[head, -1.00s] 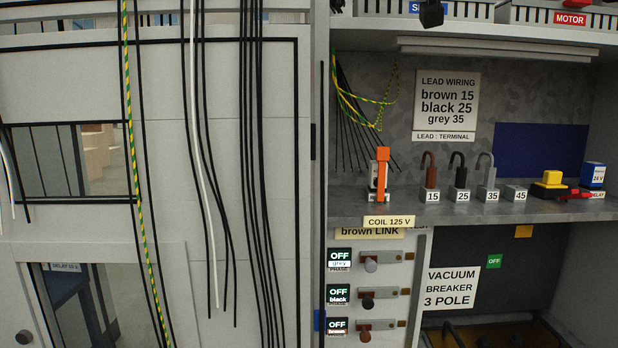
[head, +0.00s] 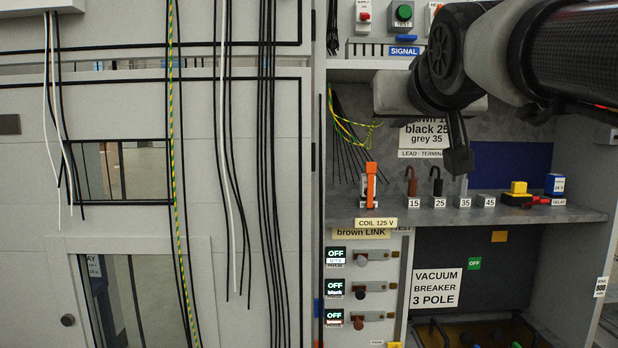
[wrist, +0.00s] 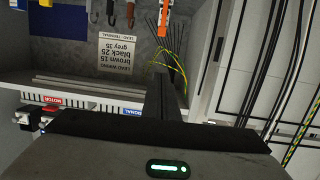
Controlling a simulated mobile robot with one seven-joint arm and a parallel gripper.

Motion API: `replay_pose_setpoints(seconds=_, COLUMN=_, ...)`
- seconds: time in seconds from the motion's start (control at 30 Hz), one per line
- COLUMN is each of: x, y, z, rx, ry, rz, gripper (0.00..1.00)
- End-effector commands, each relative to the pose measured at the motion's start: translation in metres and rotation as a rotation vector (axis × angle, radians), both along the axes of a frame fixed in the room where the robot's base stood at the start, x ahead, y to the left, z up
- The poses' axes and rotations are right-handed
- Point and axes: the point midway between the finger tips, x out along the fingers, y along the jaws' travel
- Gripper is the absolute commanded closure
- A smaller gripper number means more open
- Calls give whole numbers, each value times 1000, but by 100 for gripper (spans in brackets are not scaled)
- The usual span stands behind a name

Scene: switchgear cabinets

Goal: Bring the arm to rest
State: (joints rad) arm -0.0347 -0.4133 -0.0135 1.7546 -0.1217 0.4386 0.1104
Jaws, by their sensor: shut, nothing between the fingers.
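My gripper (head: 458,158) hangs at the end of my arm in front of the upper right of the open cabinet in the head view. Its fingers point down and are together, with nothing between them. They hang above the shelf, apart from the leads, and the arm hides part of the lead wiring sign (head: 426,137). In the wrist view, which is upside down, the shut fingers (wrist: 160,95) reach up the middle of the picture, with the same sign (wrist: 116,50) to their left.
The shelf (head: 400,215) carries an orange-handled device (head: 370,185), leads on numbered terminals (head: 411,182), a yellow block (head: 518,187) and a blue relay (head: 554,184). Below are link switches (head: 361,259) marked OFF and a vacuum breaker sign (head: 436,288). Cables hang on the left panel (head: 115,110).

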Motion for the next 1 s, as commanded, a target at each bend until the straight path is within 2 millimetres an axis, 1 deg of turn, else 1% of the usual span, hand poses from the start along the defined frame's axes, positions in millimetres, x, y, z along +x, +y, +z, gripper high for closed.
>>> replay_pose_setpoints(seconds=0.03, x=-13, y=-1, z=-36, rx=2, ry=77, rz=-2, gripper=100)
replay_pose_setpoints(seconds=0.07, x=-21, y=-1, z=-58, rx=2, ry=127, rz=-2, gripper=100)
replay_pose_setpoints(seconds=0.1, x=-32, y=-2, z=-86, rx=1, ry=191, rz=-3, gripper=100)
replay_pose_setpoints(seconds=0.17, x=-51, y=-2, z=-129, rx=2, ry=288, rz=-2, gripper=100)
replay_pose_setpoints(seconds=0.2, x=-65, y=-1, z=-157, rx=4, ry=351, rz=-1, gripper=100)
replay_pose_setpoints(seconds=0.27, x=-87, y=-1, z=-196, rx=3, ry=441, rz=1, gripper=100)
replay_pose_setpoints(seconds=0.3, x=-103, y=-1, z=-221, rx=4, ry=500, rz=3, gripper=100)
replay_pose_setpoints(seconds=0.37, x=-126, y=0, z=-255, rx=7, ry=583, rz=6, gripper=100)
replay_pose_setpoints(seconds=0.4, x=-141, y=1, z=-277, rx=8, ry=635, rz=8, gripper=100)
replay_pose_setpoints(seconds=0.47, x=-164, y=2, z=-306, rx=10, ry=709, rz=13, gripper=100)
replay_pose_setpoints(seconds=0.5, x=-179, y=3, z=-325, rx=12, ry=758, rz=16, gripper=100)
replay_pose_setpoints(seconds=0.57, x=-202, y=4, z=-352, rx=16, ry=828, rz=20, gripper=100)
replay_pose_setpoints(seconds=0.6, x=-218, y=5, z=-369, rx=17, ry=873, rz=23, gripper=100)
replay_pose_setpoints(seconds=0.63, x=-222, y=5, z=-358, rx=18, ry=886, rz=25, gripper=100)
replay_pose_setpoints(seconds=0.67, x=-218, y=5, z=-333, rx=18, ry=878, rz=25, gripper=100)
replay_pose_setpoints(seconds=0.7, x=-217, y=5, z=-319, rx=18, ry=876, rz=25, gripper=100)
replay_pose_setpoints(seconds=0.77, x=-217, y=5, z=-299, rx=18, ry=876, rz=25, gripper=100)
replay_pose_setpoints(seconds=0.9, x=-217, y=5, z=-250, rx=17, ry=875, rz=25, gripper=100)
replay_pose_setpoints(seconds=1.0, x=-217, y=5, z=-221, rx=17, ry=875, rz=24, gripper=100)
